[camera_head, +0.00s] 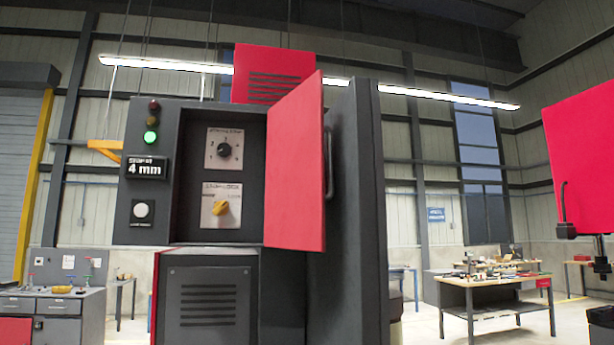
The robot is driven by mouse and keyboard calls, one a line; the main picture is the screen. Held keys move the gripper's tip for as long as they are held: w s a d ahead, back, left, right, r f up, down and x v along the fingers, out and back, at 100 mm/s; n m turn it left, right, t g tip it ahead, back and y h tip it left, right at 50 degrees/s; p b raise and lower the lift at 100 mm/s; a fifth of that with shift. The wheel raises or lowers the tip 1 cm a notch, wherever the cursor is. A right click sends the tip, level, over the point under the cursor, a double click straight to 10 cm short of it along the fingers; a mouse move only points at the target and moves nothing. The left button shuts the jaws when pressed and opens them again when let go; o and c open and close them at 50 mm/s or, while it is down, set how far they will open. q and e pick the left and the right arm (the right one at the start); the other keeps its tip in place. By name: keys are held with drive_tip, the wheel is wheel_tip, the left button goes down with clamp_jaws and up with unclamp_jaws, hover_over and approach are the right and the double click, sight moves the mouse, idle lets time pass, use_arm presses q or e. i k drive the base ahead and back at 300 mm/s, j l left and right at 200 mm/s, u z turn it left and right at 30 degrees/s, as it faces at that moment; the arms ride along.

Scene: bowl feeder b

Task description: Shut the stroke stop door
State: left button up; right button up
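The red door (296,165) of the dark grey control cabinet stands open. Its left edge meets the right side of the cabinet recess (190,150), and its free edge swings out towards me on the right. A dark handle (329,166) shows at the free edge. Inside the recess are a white plate with a black dial (224,149) and a plate with a yellow knob (221,207). Neither of my grippers is in view.
Left of the recess are a lit green lamp (151,137), a "4 mm" display (146,169) and a white button (141,210). A tall dark panel (348,210) stands right of the door. A red panel (580,150) is at far right. Workbenches (495,282) stand behind.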

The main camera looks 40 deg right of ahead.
sight(295, 197)
drive_tip(key=l, duration=1.05)
drive_tip(key=i+l, duration=0.1)
drive_tip(key=l, duration=0.9)
